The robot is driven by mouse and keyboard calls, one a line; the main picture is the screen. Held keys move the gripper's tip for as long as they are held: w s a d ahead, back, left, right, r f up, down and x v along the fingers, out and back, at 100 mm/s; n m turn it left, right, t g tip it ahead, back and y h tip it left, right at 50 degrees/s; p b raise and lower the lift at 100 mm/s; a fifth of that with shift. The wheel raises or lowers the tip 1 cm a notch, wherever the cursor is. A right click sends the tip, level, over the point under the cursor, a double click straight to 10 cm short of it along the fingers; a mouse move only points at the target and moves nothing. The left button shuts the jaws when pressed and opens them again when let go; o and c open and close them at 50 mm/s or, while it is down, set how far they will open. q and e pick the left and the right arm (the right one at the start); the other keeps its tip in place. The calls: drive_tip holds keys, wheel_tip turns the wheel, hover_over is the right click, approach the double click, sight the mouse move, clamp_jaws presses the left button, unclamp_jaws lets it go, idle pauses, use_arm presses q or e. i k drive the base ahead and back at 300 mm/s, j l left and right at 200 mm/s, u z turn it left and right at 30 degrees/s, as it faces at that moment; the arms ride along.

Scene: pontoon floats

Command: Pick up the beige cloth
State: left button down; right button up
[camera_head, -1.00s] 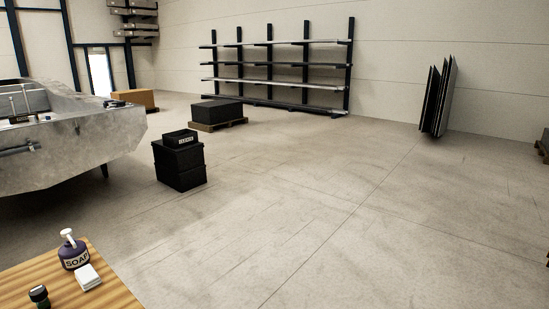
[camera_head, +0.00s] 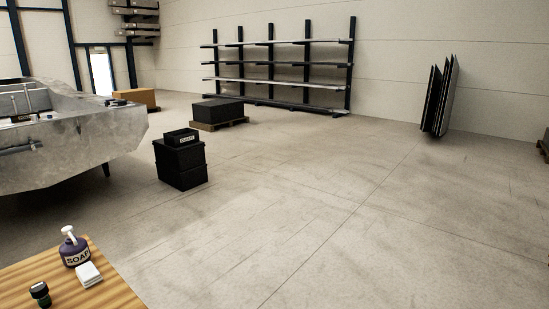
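A small folded cloth (camera_head: 89,275), pale off-white to beige, lies on a wooden tabletop (camera_head: 112,298) at the lower left. It lies just to the right of and in front of a purple soap bottle (camera_head: 75,252) with a white pump. A small dark jar or bottle (camera_head: 40,294) stands to the left on the same tabletop. Neither of my grippers shows in the view.
A large grey metal hull (camera_head: 70,140) stands at the left. Black stacked boxes (camera_head: 181,165) stand on the floor beyond the table. A dark crate on a pallet (camera_head: 218,114) and a long rack (camera_head: 278,68) are farther back. The floor (camera_head: 330,220) is wide and clear at centre and right.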

sight(88, 274)
drive_tip(key=u, duration=0.4)
drive_tip(key=j+u, duration=0.15)
drive_tip(key=u, duration=0.65)
drive_tip(key=i+j, duration=0.05)
